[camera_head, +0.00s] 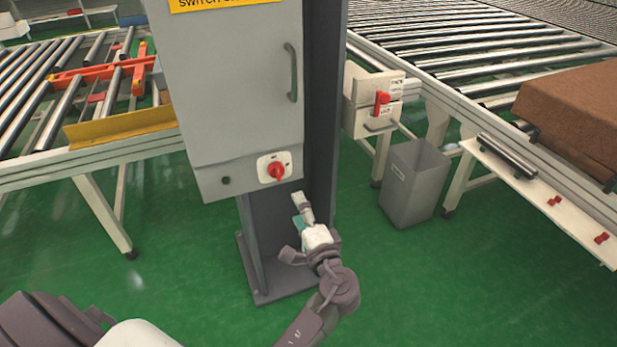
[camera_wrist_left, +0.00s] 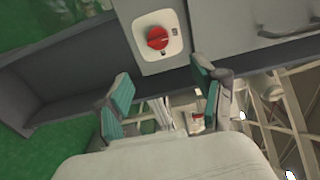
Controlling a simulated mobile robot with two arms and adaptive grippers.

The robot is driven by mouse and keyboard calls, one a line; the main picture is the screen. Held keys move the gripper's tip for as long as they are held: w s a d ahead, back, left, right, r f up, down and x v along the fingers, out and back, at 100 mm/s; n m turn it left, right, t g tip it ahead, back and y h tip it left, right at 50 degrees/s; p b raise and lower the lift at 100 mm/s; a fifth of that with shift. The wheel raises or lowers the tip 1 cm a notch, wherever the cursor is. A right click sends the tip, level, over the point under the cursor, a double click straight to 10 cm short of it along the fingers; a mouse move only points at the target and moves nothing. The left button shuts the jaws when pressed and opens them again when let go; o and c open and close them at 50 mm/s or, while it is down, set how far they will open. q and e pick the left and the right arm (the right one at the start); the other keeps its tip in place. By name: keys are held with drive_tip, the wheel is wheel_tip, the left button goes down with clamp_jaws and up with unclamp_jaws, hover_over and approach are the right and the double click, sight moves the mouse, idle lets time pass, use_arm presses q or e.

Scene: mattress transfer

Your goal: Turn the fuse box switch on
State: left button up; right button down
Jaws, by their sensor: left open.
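The fuse box (camera_head: 235,90) is a grey cabinet on a dark post, with its door closed. Its switch is a red rotary knob (camera_head: 276,172) on a pale plate at the lower right of the box front. The knob also shows in the left wrist view (camera_wrist_left: 157,38), ahead of the fingers; its labels are too small to read. My left gripper (camera_head: 293,228) is open and empty, below the knob and apart from it. Its two teal-padded fingers (camera_wrist_left: 163,90) stand apart in the left wrist view. My right gripper is not in view.
A small black button (camera_head: 226,181) is left of the knob. Roller conveyors stand left and right (camera_head: 480,55). A white box with a red switch (camera_head: 381,101), a grey bin (camera_head: 413,185) and a brown mattress-like block (camera_head: 575,110) are at right. Green floor is open in front.

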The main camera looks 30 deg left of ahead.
use_arm(q)
drive_tip(key=p, duration=0.1)
approach(279, 176)
drive_tip(key=a, duration=0.1)
drive_tip(key=p+x, duration=0.1)
drive_tip(key=x, duration=0.3)
drive_tip(key=p+x, duration=0.1)
drive_tip(key=x, duration=0.4)
drive_tip(key=shift+w+d+r, duration=0.1)
drive_tip(key=shift+w, duration=0.25)
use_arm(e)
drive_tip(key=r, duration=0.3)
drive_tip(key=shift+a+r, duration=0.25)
use_arm(q)
drive_tip(key=shift+c, duration=0.4)
drive_tip(key=c, duration=1.1)
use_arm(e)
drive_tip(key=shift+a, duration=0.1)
